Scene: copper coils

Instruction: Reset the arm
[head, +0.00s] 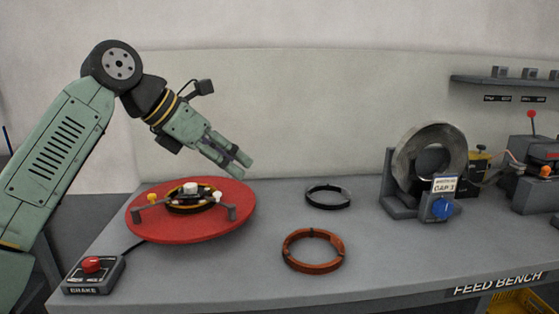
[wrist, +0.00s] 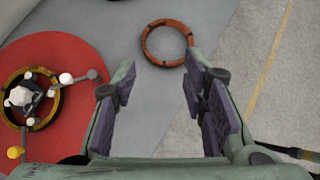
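My gripper (head: 236,162) hangs in the air above the right side of the red turntable disc (head: 150,222), pointing down and to the right. In the wrist view my gripper (wrist: 160,100) is open, with nothing between its two pads. The red disc also shows at the left of the wrist view (wrist: 75,60), with a black and yellow ring around its hub. A copper coil (head: 290,258) lies flat on the bench, right of the disc; it is beyond the fingertips in the wrist view (wrist: 147,50). A dark coil (head: 328,206) lies behind it on the bench.
A brake box (head: 92,267) with a red button sits at the bench's front left. A grey stand with a large metal ring (head: 405,158) and a blue knob (head: 442,208) stands at the right. Machinery (head: 535,185) and a shelf (head: 500,82) are farther right. The bench middle is otherwise clear.

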